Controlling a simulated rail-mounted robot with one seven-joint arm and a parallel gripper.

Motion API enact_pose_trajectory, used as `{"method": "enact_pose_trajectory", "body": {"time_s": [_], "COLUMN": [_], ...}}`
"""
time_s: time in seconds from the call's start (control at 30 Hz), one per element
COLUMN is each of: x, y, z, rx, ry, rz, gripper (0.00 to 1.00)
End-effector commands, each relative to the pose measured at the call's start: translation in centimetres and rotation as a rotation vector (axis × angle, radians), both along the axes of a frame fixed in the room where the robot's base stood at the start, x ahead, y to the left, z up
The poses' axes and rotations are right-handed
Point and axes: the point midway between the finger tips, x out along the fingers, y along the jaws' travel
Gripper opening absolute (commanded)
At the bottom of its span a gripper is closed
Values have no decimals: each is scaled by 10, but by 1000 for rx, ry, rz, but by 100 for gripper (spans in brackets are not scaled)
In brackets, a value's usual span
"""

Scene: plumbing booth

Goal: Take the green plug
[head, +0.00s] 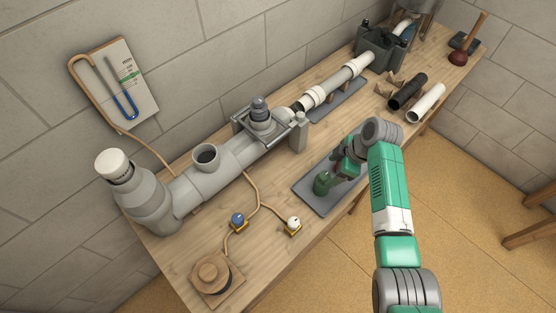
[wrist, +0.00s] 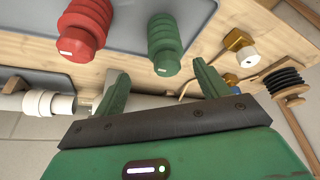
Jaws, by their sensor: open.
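The green plug (head: 323,183) stands on a grey mat (head: 318,205) on the workbench. In the wrist view the ribbed green plug (wrist: 163,42) lies just beyond the fingertips, roughly centred between them. My gripper (wrist: 161,76) is open and empty, with its two green fingers apart. In the head view my gripper (head: 345,165) is low over the mat, close to the green plug on its right side; its fingers are partly hidden by the arm. I cannot tell the exact gap.
A ribbed red plug (wrist: 84,28) is left of the green plug in the wrist view. A grey pipe assembly (head: 205,180) runs along the wall side. Blue (head: 238,219) and white (head: 293,222) valves on tubing stand near the mat. Loose pipes (head: 408,91) lie farther back.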

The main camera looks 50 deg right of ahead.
Motion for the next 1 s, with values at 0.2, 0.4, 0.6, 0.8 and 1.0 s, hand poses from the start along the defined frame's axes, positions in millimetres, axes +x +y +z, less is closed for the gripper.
{"method": "enact_pose_trajectory", "body": {"time_s": [0.2,0.4,0.6,0.8,1.0], "x": [-6,2,7,16,18], "y": [0,4,10,17,18], "z": [-8,-30,-49,-76,-78], "rx": [14,14,14,12,12], "ry": [6,7,8,6,6], "rz": [4,6,6,4,4], "gripper": [74,74,74,74,74]}}
